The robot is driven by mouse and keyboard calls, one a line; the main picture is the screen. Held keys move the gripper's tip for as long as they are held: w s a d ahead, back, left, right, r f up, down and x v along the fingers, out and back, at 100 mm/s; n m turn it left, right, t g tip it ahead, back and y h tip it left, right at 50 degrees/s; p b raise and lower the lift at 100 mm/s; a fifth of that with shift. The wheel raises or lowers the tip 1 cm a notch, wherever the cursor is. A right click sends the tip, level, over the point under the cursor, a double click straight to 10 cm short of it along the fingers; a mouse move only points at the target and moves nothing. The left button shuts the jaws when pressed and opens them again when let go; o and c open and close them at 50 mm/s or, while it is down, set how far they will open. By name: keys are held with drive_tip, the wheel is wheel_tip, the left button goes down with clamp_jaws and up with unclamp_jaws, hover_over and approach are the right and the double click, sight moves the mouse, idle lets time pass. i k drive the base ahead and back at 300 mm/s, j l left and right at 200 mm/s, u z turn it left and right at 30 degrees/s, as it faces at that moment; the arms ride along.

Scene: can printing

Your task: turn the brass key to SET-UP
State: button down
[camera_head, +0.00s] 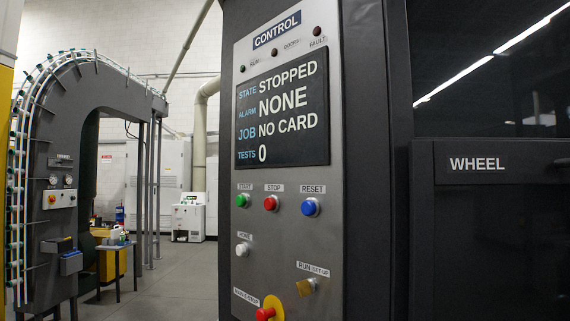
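The brass key (306,287) sits in a switch low on the right side of the control panel (338,200). A small label above it reads RUN and, less clearly, SET-UP. The key looks like a small brass block seen at an angle; I cannot tell for sure which label it points to. The panel's display (283,113) reads STATE STOPPED, ALARM NONE, JOB NO CARD, TESTS 0. My gripper is not in view.
Near the key are the red emergency stop (266,313) on its yellow base, a white HOME button (242,249), and green (241,200), red (271,203) and blue (310,207) buttons. A dark WHEEL door (485,230) stands right. Open floor (180,275) lies left.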

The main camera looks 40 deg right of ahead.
sight(305, 287)
drive_tip(key=z, duration=1.15)
